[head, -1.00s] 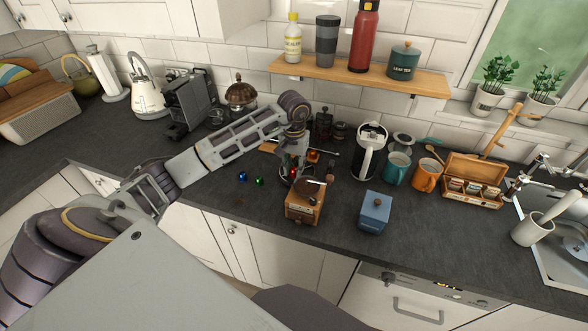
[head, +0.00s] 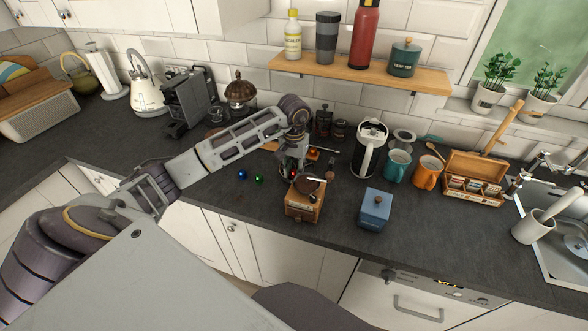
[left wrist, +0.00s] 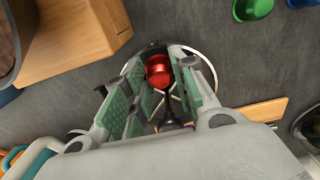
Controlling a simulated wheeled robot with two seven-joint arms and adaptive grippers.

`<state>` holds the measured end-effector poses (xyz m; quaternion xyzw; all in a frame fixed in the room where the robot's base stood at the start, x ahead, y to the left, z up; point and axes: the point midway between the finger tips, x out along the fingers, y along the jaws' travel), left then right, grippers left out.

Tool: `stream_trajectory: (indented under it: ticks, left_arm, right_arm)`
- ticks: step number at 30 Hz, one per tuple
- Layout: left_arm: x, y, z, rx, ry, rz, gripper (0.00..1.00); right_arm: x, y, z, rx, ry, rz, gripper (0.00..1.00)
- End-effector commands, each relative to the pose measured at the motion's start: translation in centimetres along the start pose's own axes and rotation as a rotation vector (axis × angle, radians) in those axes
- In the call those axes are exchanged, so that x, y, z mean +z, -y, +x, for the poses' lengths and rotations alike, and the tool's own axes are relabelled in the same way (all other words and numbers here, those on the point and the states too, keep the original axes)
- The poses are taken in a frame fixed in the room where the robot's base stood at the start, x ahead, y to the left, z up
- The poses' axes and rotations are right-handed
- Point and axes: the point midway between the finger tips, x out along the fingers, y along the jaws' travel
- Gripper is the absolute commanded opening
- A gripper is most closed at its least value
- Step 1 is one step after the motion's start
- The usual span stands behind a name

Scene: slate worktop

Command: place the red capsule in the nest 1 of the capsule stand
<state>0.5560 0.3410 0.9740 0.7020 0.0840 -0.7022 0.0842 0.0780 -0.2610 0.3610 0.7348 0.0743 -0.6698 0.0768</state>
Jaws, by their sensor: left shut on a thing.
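My left gripper (head: 293,173) is shut on the red capsule (left wrist: 158,72), which shows between the green-padded fingertips in the left wrist view. In the head view only a small bit of red shows at the fingertips. My right gripper is not in view.
A wooden coffee grinder (head: 304,203) stands close in front of the stand. A blue capsule (head: 242,174) and a green capsule (head: 258,180) lie to the left. The worktop at front left is clear.

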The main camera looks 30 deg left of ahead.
Motion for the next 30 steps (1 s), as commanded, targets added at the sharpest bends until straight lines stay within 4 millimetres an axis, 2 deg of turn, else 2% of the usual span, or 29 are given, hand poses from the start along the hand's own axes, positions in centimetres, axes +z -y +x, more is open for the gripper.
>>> stream_trajectory:
  ticks: [10, 11, 16, 30]
  left_arm:
    - [0.04, 0.07, 0.55, -0.002, 0.002, -0.001, 0.16]
    - [0.05, 0.07, 0.56, -0.002, 0.002, -0.001, 0.28]
    - [0.1, 0.07, 0.63, -0.002, 0.004, -0.001, 0.48]
    - [0.1, 0.04, 0.51, -0.002, 0.004, 0.0, 0.48]
  right_arm:
    - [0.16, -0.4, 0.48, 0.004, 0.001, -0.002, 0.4]
    - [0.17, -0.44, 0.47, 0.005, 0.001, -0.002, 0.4]
    - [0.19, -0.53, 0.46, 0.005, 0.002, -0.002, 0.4]
    - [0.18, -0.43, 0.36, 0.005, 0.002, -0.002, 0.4]
